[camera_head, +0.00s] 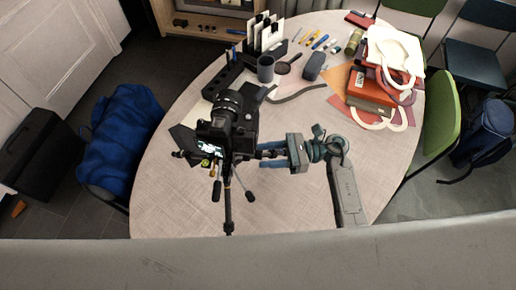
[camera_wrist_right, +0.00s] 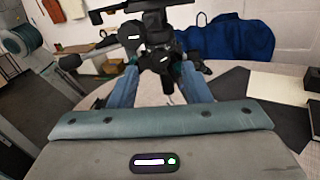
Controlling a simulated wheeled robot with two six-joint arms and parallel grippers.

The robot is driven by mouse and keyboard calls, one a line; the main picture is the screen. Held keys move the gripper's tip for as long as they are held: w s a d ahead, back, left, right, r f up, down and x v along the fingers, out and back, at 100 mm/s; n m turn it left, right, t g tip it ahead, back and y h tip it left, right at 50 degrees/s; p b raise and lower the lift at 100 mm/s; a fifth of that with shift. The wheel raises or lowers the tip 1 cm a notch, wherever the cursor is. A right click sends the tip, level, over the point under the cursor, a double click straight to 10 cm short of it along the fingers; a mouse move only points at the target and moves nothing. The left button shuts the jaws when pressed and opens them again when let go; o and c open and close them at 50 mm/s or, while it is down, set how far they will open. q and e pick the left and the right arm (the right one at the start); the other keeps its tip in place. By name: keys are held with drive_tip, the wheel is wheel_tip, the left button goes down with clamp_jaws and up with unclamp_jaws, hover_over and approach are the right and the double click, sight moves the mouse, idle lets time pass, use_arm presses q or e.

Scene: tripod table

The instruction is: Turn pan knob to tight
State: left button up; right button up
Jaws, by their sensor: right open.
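A black camera (camera_head: 225,120) sits on a black tripod (camera_head: 228,200) that stands at the table's near left part. The tripod head, with knobs and handles, shows under the camera; it also shows in the right wrist view (camera_wrist_right: 155,45). My right gripper (camera_head: 262,156) comes from the right, level with the tripod head. Its two blue fingers are apart, and a dark knob-like part of the head (camera_wrist_right: 160,62) lies between their tips in the wrist view. I cannot tell whether the fingers touch it. The pan knob's marking is too small to read. My left gripper is not in view.
The round table (camera_head: 300,205) has clear room in front and to the right of the tripod.

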sight(243, 158)
drive_tip(key=a+p, duration=0.1)
drive_tip(key=a, duration=0.2)
drive_tip(key=shift+a, duration=0.1)
drive_tip(key=shift+c, duration=0.2)
clamp_jaws()
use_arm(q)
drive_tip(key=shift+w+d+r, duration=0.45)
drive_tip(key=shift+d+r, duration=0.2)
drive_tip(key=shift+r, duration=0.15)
